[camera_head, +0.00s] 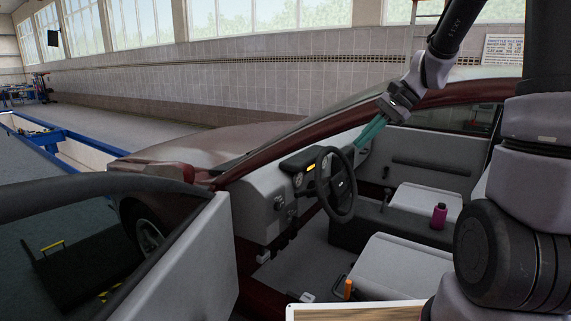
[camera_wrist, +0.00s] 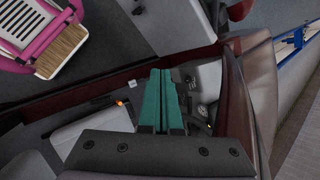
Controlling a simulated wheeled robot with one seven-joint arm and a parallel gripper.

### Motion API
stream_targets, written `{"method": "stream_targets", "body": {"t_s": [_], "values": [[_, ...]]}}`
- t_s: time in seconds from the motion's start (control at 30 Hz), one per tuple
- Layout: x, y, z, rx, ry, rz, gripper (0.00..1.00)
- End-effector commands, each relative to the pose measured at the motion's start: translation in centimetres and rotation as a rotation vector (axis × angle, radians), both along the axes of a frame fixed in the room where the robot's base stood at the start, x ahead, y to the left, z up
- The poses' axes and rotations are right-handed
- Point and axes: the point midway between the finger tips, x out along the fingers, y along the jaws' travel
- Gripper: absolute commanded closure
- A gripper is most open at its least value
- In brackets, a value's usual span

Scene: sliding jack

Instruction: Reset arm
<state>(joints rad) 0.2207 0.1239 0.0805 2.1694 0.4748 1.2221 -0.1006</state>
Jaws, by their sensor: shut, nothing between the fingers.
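My gripper (camera_head: 361,146) hangs from the arm at the upper right, over the car's dashboard and windscreen area. Its two teal fingers are together and hold nothing. They also show in the wrist view (camera_wrist: 160,74), pointing up the picture, with the car's interior beyond them. The dark red car (camera_head: 190,150) stands with an open door (camera_head: 200,270) toward me. Its steering wheel (camera_head: 337,183) is below and left of the gripper, apart from it.
A small orange object (camera_head: 348,288) is nearer. A pink-framed item (camera_wrist: 50,72) with a wooden part is at the wrist view's upper left. The car's roof pillar (camera_head: 310,135) runs close to the gripper.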

Motion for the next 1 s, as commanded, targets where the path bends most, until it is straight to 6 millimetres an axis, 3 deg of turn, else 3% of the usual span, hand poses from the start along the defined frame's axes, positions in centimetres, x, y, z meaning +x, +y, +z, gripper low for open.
{"method": "stream_targets", "body": {"t_s": [0.03,0.3,0.6,0.8,1.0], "values": [[-1.4,0.0,1.5,-0.05,-0.051,0.027,1.0],[-8.6,-1.3,6.5,-0.316,-0.312,0.15,1.0],[-15.3,-3.5,10.1,-0.559,-0.599,0.235,1.0],[-17.2,-4.3,10.9,-0.632,-0.694,0.253,1.0],[-17.4,-4.5,10.9,-0.644,-0.707,0.256,1.0]]}}
